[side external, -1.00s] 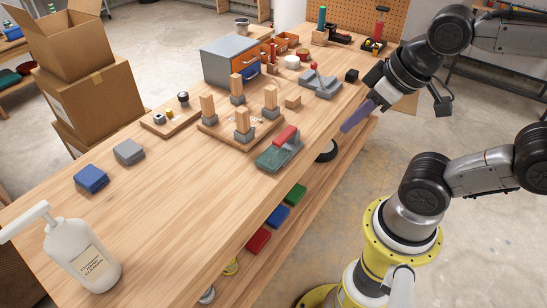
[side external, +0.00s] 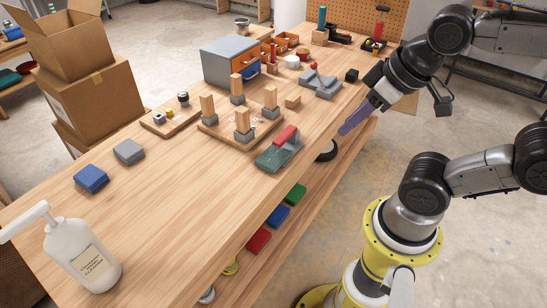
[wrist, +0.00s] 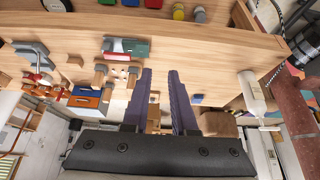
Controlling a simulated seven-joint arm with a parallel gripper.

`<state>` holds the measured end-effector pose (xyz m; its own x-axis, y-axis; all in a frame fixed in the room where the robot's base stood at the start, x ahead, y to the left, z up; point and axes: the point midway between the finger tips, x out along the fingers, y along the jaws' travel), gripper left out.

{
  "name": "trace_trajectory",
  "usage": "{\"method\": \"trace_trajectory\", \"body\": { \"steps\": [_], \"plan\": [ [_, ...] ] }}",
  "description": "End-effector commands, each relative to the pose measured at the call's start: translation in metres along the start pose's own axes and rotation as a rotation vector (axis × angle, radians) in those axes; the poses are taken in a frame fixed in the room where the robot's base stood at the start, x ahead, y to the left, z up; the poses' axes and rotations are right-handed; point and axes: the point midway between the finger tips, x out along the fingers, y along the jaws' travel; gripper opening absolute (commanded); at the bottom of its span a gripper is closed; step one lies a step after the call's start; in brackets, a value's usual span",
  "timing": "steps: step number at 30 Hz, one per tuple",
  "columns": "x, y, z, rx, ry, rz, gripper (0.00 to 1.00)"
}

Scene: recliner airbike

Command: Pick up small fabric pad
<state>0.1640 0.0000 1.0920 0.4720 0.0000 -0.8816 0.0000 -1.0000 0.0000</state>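Which item is the fabric pad is not certain. A small blue pad-like block (side external: 91,178) and a small grey one (side external: 129,151) lie flat on the left part of the workbench (side external: 190,210). A small blue item, probably the same blue block, shows in the wrist view (wrist: 197,99). My gripper (side external: 345,131) is at the bench's right edge, far from both. In the wrist view its two purple fingers (wrist: 160,71) stand apart with nothing between them.
Wooden posts on a board (side external: 240,128), a green-and-red tool (side external: 279,149), a grey drawer box (side external: 231,61) and a white pump bottle (side external: 82,255) stand on the bench. Red (side external: 258,240), blue (side external: 278,216) and green (side external: 296,194) blocks lie on the lower shelf. The bench's front-left area is mostly clear.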

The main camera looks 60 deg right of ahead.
Motion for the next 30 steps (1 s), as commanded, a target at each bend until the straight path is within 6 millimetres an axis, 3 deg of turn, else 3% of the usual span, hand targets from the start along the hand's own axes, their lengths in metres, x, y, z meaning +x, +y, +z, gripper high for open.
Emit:
{"method": "trace_trajectory", "body": {
  "steps": [1, 12, 22, 26, 30],
  "plan": [
    [0.0, 0.0, 0.0, 0.0, 0.0, 0.0, 0.36],
    [0.0, 0.0, 0.0, 0.0, 0.0, 0.0, 1.0],
    [0.0, 0.0, 0.0, -0.067, 0.0, 0.0, 1.0],
    [-0.006, 0.0, -0.009, -0.273, 0.023, 0.003, 1.0],
    [-0.012, 0.001, -0.04, -0.589, 0.035, 0.013, 1.0]
  ]
}}
